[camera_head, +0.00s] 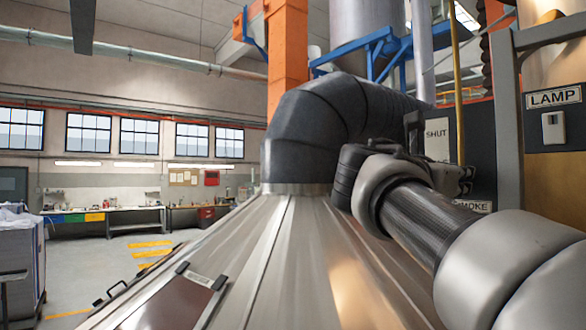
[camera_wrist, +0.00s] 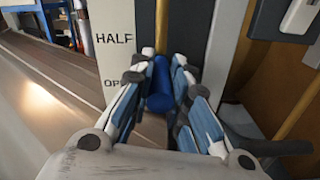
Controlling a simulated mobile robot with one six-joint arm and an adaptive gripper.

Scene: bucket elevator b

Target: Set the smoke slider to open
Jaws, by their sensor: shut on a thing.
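The smoke slider's blue handle (camera_wrist: 160,90) shows in the wrist view, low on a thin yellow vertical rod. My gripper (camera_wrist: 158,68) is shut on it, with a finger on each side. Left of it is a pale scale plate (camera_wrist: 118,50) reading HALF, with a partly hidden word starting OP below. The handle looks about level with the OP lettering, but the slant of the view makes its exact setting hard to tell. In the head view the scale plate (camera_head: 438,145) shows SHUT at its top, and my arm hides the handle and my fingertips.
A SMOKE label (camera_head: 474,206) sits beside my arm. A LAMP label and switch (camera_head: 553,126) are on the panel at right. A large ribbed metal hood (camera_head: 270,250) with a dark bent duct (camera_head: 330,115) fills the space left of my arm.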

